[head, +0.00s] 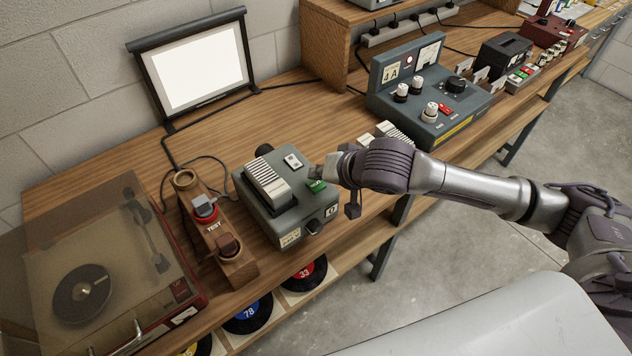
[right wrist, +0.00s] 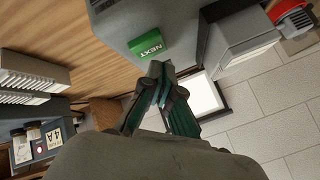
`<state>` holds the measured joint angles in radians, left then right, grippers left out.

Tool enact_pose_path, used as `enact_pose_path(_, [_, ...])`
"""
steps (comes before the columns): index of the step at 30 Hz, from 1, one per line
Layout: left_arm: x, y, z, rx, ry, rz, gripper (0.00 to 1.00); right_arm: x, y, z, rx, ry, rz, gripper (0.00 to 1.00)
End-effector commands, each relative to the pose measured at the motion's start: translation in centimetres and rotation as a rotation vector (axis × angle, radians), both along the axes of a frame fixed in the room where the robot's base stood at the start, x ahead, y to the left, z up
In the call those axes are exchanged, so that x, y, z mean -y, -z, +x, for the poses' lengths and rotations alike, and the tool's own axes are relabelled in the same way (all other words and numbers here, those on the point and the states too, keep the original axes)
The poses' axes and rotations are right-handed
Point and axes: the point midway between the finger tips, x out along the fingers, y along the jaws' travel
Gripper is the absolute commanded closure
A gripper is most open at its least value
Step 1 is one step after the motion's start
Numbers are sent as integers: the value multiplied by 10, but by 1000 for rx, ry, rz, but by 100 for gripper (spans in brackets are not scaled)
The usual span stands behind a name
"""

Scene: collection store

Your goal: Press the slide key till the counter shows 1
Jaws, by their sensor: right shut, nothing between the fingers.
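The slide projector (head: 284,210) is a grey-green box on the wooden bench, with a ribbed pale block on top. Its green key (head: 316,187) sits near the top right edge; in the right wrist view the key (right wrist: 148,47) reads NEXT. A small white counter window (head: 331,210) is on the front face; its digit looks like 0 but is tiny. My right gripper (head: 317,172) is shut and empty, its tips just beside the green key. In the wrist view the tips (right wrist: 160,70) are close to the key's edge; I cannot tell if they touch. My left gripper is out of view.
A record player (head: 112,285) is farther left. A white screen (head: 202,72) stands behind. A grey-green console (head: 428,106) with knobs is at the back right.

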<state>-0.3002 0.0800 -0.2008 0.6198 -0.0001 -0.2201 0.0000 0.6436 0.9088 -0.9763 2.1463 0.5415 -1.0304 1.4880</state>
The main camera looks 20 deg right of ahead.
Motion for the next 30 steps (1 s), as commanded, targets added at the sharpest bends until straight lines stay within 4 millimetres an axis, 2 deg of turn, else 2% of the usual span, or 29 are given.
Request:
enact_pose_path(6, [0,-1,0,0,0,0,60,0,7,-1,-2,0,1,100])
enact_pose_path(30, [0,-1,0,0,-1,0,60,0,12,0,-1,-1,0,100])
